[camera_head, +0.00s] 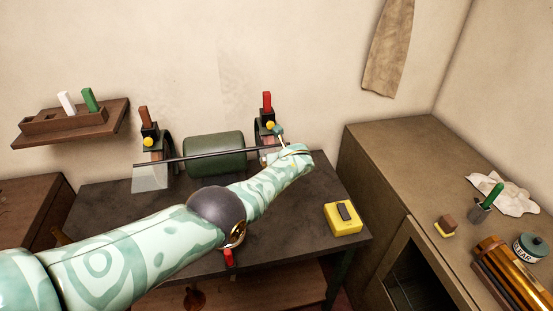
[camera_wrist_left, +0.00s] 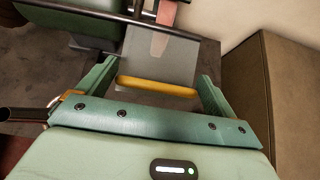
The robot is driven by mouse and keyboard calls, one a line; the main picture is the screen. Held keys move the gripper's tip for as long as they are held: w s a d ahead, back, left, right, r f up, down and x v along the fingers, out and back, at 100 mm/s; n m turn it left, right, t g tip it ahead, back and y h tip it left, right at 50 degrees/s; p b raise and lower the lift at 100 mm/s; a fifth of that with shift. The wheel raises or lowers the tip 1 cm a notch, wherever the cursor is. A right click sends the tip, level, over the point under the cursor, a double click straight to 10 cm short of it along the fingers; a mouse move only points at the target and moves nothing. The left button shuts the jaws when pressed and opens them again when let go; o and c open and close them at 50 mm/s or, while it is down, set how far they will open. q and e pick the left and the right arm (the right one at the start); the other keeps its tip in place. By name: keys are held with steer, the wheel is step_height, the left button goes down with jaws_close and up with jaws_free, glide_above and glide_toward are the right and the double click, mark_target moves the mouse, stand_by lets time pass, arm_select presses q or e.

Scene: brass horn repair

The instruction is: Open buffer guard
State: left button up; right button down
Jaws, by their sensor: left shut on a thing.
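The buffer has a dark green motor drum (camera_head: 215,153) on the dark bench, with a black rod in front. A clear guard plate (camera_head: 151,177) hangs at its left end. The right-end guard plate is mostly hidden behind my left gripper (camera_head: 281,143) in the head view. In the left wrist view this guard plate (camera_wrist_left: 162,60) is translucent grey with an orange bar (camera_wrist_left: 157,87) along its near edge. My left gripper (camera_wrist_left: 157,86) has a finger at each end of that bar and is shut on it. My right gripper is out of view.
A yellow switch box (camera_head: 343,219) sits on the bench (camera_head: 300,222) at front right. A wall rack (camera_head: 68,119) holds white and green handled tools. The right cabinet (camera_head: 390,150) carries a cloth, brass tubes and a tin. Bare bench lies between buffer and box.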

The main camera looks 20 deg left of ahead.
arm_select(q)
steer(key=shift+w+a+r, duration=0.15)
steer(key=shift+w+r, duration=0.1)
steer(key=shift+r, duration=0.5)
steer(key=shift+w+a+r+g, duration=0.15)
steer(key=shift+r+g, duration=0.2)
steer(key=shift+g, duration=0.05)
steer(key=shift+w+a+r+g+h+b, duration=0.1)
steer(key=shift+w+r+g+h+b, duration=0.1)
steer(key=shift+r+g+h+b, duration=0.3)
steer(key=shift+g, duration=0.3)
steer(key=o, duration=1.1)
steer(key=shift+f, duration=0.1)
